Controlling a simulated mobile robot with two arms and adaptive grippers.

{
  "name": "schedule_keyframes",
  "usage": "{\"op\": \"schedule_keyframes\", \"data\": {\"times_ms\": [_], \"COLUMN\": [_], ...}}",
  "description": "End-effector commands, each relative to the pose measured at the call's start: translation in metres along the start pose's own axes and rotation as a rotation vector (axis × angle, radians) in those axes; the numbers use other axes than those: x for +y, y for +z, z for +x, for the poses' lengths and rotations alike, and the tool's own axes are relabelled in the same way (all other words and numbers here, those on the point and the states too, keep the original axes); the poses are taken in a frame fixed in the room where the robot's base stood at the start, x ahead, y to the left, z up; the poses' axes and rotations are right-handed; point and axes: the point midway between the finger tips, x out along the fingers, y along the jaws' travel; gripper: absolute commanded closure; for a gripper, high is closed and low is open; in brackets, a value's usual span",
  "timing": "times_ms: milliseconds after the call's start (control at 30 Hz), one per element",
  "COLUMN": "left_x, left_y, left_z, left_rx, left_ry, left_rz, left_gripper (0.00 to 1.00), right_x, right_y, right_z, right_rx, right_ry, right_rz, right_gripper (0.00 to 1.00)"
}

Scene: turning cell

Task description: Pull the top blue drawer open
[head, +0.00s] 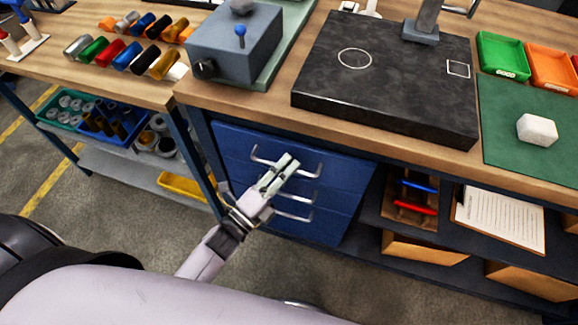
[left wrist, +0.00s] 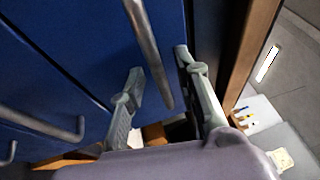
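The top blue drawer (head: 235,139) is the uppermost of a stack of blue drawers under the workbench. Its front looks level with the fronts below. Its metal bar handle (head: 262,159) is partly hidden behind my left gripper (head: 288,164). In the left wrist view the handle (left wrist: 150,50) passes between the two fingers of my left gripper (left wrist: 160,82), one finger on each side. The fingers are apart, with visible gaps beside the bar, so the gripper is open. My right gripper is not in view.
Lower drawer handles (head: 293,215) sit just below my gripper. The wooden bench top (head: 225,100) overhangs the drawers, with a black plate (head: 385,80) on it. An open shelf with a clipboard (head: 500,217) is at right. A side table with bins stands at left.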

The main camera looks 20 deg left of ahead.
Motion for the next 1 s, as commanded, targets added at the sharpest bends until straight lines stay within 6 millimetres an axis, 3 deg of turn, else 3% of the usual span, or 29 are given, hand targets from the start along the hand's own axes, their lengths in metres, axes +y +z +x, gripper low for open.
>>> {"op": "schedule_keyframes", "data": {"times_ms": [400,833,1000], "left_x": [-0.0001,-0.0001,0.0001], "left_y": [-0.0004,-0.0001,-0.0001], "left_z": [0.0094,0.0091,0.009], "left_rx": [0.001,0.001,0.001], "left_ry": [0.0,0.0,0.001], "left_rz": [0.0,0.001,0.001], "left_gripper": [0.7,0.99,1.0], "right_x": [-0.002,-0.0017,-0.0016], "right_y": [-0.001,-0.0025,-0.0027], "right_z": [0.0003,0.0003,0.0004], "right_rx": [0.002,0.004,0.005], "right_ry": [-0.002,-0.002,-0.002], "right_rz": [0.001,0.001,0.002], "right_gripper": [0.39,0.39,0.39]}}
